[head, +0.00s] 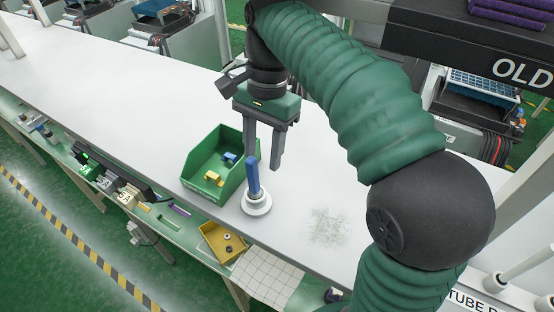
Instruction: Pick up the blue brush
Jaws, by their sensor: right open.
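The blue brush (253,178) stands upright on the white table, its blue handle pointing up from a round white base (256,203). It is just right of the green bin. My right gripper (262,166) hangs over the table with its fingers pointing down. Its two fingers are apart and nothing is seen held between them. The fingertips appear close to the top of the handle, the handle overlapping the gap between them in the picture. I cannot tell whether they touch it. My left gripper is not in the head view.
A green bin (205,192) with yellow and blue pieces stands left of the brush. A patch of pale debris (326,227) lies to the right. A yellow tray (222,243) sits below the table's front edge. The white table (130,95) is clear towards the left.

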